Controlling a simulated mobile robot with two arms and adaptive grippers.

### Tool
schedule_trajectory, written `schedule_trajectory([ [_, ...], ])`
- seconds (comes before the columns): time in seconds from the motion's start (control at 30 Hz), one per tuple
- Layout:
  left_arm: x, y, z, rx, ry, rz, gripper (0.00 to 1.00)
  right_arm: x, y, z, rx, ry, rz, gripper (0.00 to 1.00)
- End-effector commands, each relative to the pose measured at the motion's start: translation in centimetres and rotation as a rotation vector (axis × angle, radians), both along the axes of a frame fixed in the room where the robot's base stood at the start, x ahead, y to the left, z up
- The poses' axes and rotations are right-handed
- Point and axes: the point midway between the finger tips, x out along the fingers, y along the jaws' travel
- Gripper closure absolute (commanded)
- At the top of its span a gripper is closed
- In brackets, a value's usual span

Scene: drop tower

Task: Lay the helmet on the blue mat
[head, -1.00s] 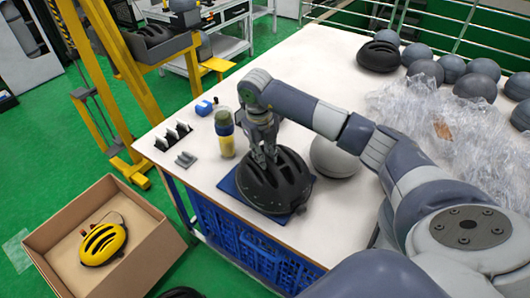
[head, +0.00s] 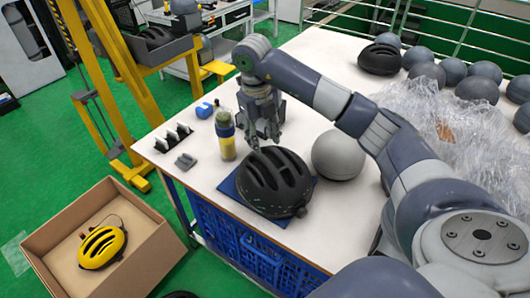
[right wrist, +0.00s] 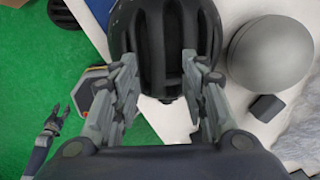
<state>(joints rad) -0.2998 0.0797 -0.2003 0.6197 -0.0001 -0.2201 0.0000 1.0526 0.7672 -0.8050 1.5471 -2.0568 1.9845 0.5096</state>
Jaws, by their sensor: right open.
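A black vented helmet (head: 273,184) lies on the blue mat (head: 231,188) near the table's front edge, covering most of it. My right gripper (head: 263,143) is above the helmet's far edge. In the right wrist view my right gripper (right wrist: 165,75) has its two fingers spread apart, with the helmet (right wrist: 163,45) beyond and between them and nothing clamped. My left gripper (right wrist: 52,125) shows small at the left of the right wrist view, over the green floor.
A grey dome (head: 339,154) stands right of the helmet. Crumpled clear plastic (head: 440,130) covers the table's right. A cardboard box (head: 60,245) holds a yellow helmet.

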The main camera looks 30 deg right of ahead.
Motion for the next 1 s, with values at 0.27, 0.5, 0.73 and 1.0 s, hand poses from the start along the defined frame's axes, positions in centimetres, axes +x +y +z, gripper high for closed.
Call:
schedule_trajectory([
  [0.27,0.0,0.0,0.3,0.000,0.000,0.000,0.60,0.1,0.3,3.8,-0.002,-0.001,0.000,0.59],
  [0.5,0.0,0.0,0.4,0.000,0.000,0.000,0.60,0.0,0.4,4.3,-0.001,0.002,0.001,0.59],
  [0.73,0.0,0.0,0.4,0.000,0.000,0.000,0.60,0.0,0.4,4.2,0.000,0.001,0.001,0.59],
  [1.0,0.0,0.0,0.4,0.000,0.000,0.000,0.60,0.1,1.5,3.6,0.031,-0.005,0.023,0.59],
])
